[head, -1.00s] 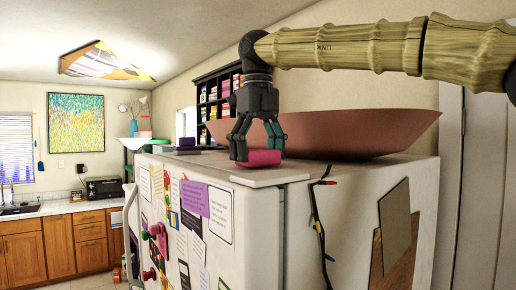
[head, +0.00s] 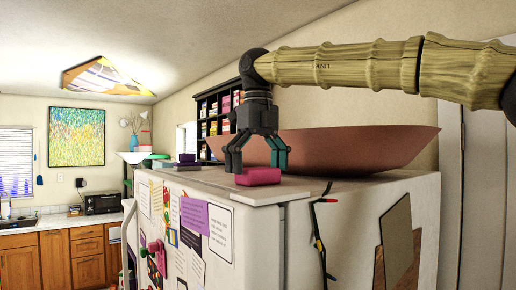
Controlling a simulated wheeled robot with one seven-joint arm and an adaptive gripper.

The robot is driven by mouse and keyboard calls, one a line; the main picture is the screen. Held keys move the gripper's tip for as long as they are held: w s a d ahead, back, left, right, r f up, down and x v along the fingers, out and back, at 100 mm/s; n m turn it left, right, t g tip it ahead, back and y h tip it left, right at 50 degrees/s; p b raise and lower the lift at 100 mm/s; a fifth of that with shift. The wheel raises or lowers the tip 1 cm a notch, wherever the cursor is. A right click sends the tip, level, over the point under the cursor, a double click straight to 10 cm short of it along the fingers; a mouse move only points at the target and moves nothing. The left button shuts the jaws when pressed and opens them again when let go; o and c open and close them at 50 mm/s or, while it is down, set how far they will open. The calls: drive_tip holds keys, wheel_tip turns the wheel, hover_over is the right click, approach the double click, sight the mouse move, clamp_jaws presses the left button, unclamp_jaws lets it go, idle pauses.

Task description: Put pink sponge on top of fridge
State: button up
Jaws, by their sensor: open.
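The pink sponge (head: 258,177) lies on the top of the white fridge (head: 284,192), near its front edge. My gripper (head: 256,160) is above and just behind the sponge, pointing down with its fingers spread. It is open and holds nothing. A small part of the fingertips is close to the sponge's upper edge; I cannot tell whether they touch it.
A wide brown bowl (head: 360,148) stands on the fridge top behind my gripper. Flat grey and purple items (head: 185,163) lie at the left of the fridge top. Papers and magnets cover the fridge door. A dark bookshelf (head: 215,115) stands behind.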

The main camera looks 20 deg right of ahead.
wheel_tip(320, 180, up, 12)
drive_tip(key=b, duration=0.1)
drive_tip(key=shift+b, duration=0.3)
idle(0.3)
drive_tip(key=shift+f, duration=0.1)
idle(0.4)
